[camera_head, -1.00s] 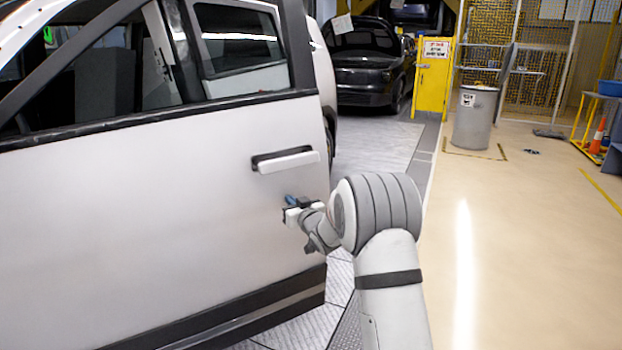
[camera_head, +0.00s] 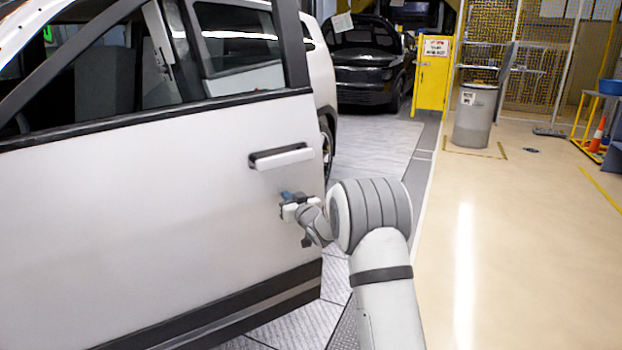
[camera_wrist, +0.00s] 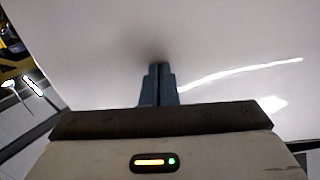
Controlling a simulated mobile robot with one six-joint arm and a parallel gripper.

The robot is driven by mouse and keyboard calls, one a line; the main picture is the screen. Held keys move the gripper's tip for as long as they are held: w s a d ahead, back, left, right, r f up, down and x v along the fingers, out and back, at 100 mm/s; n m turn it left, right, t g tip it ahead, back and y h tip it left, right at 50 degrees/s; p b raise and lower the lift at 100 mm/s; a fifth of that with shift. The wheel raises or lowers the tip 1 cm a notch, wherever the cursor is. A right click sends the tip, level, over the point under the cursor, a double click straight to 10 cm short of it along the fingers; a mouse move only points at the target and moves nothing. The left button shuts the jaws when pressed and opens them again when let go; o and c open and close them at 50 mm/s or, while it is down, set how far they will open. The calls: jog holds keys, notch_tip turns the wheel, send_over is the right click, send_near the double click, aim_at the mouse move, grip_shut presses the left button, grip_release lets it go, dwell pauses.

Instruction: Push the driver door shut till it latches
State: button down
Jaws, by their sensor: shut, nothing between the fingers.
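The white driver door (camera_head: 150,200) fills the left of the head view and stands ajar, its rear edge swung out from the car body (camera_head: 322,75). Its handle (camera_head: 282,156) is a pale bar over a dark recess near the rear edge. My gripper (camera_head: 286,197) is just below the handle, close to the rear edge. In the wrist view my gripper (camera_wrist: 158,72) is shut and empty, its fingertips at the white door panel (camera_wrist: 220,45), with a dark smudge of shadow at the tips. They look to be touching it. The latch is hidden.
A black car (camera_head: 368,65) stands behind, beside a yellow cabinet (camera_head: 433,72). A grey bin (camera_head: 474,115) and an orange cone (camera_head: 598,135) are to the right. The beige floor (camera_head: 520,240) right of my arm is clear.

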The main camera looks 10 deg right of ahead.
aim_at(281, 190)
jog(key=shift+n+y, duration=0.3)
jog(key=shift+y, duration=0.1)
jog(key=shift+p+x, duration=0.7)
jog(key=shift+x, duration=1.5)
jog(key=shift+w+a, duration=0.1)
jog(key=shift+w, duration=0.25)
jog(key=shift+w+a+n+g+y+p, duration=0.15)
jog(key=shift+w+a+p, duration=0.1)
jog(key=shift+w+p, duration=0.25)
jog(key=shift+w+a+n+g+y+p, duration=0.1)
jog(key=shift+w+a+y+p, duration=0.2)
jog(key=shift+w, duration=0.45)
jog(key=shift+w+a+n+g+y+p, duration=0.1)
jog(key=shift+w+a+g+p, duration=0.1)
jog(key=shift+w+p, duration=0.35)
jog(key=shift+w, duration=0.1)
jog(key=shift+w+a+p, duration=0.2)
jog(key=shift+w+p, duration=0.15)
jog(key=shift+w+a+n+y+p, duration=0.2)
jog(key=shift+w+a+p, duration=0.15)
jog(key=shift+w+p, duration=0.4)
jog(key=shift+w+a+n+y+p, duration=0.15)
jog(key=shift+w+a+p, duration=0.35)
jog(key=shift+w, duration=0.45)
